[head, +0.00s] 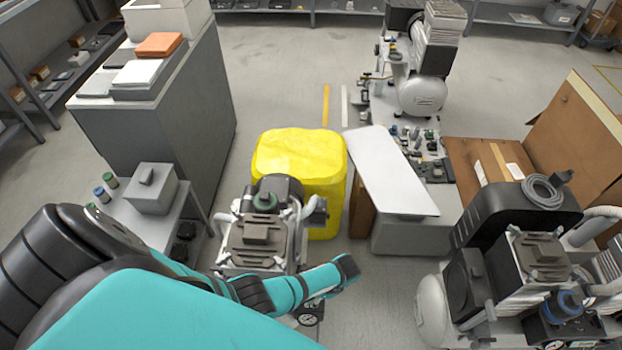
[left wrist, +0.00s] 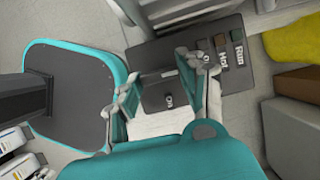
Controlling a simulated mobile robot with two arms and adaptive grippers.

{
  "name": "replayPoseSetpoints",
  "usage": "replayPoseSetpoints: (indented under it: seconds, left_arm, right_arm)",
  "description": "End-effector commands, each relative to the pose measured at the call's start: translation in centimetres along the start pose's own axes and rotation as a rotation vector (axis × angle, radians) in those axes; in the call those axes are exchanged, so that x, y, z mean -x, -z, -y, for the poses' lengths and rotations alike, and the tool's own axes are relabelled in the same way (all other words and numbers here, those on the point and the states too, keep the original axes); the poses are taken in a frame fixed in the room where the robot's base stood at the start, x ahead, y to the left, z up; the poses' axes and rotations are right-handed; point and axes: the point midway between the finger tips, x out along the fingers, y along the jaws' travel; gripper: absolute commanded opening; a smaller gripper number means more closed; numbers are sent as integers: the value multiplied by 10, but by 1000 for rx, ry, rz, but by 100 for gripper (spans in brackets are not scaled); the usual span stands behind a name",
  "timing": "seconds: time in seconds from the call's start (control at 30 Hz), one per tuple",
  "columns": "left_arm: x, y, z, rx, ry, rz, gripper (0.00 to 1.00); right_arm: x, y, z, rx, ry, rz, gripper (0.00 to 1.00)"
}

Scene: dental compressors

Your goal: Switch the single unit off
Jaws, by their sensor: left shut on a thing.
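The single unit (head: 265,225), a compressor with a grey finned block and a dark rounded top, stands in the middle of the head view, in front of the yellow-covered thing. In the left wrist view, my left gripper (left wrist: 160,73) is at a dark control panel (left wrist: 232,78) with small coloured squares and white labels, one reading "Run". My right gripper is in neither view.
A yellow-covered block (head: 300,160) stands just behind the unit. A low table (head: 180,205) with a grey box is on the left. Another compressor (head: 540,250) stands at the right, one more (head: 425,95) at the back. Open floor lies beyond.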

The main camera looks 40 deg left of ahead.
Motion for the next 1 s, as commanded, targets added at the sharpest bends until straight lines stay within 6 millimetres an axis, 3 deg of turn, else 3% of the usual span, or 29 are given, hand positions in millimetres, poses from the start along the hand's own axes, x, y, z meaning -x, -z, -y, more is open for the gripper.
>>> replayPoseSetpoints:
  seconds: [0.57,0.6,0.7,0.77,1.0]
  left_arm:
    - [-1,0,-1,32,-16,-1,8]
    - [-1,0,-1,32,-16,-1,43]
    - [-1,0,-1,32,-15,-1,56]
    - [-1,0,-1,32,-15,-1,63]
    - [0,0,0,32,-14,-1,63]
  right_arm:
    - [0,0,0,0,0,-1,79]
    - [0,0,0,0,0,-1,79]
    - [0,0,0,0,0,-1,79]
    - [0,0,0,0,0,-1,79]
    - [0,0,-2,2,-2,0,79]
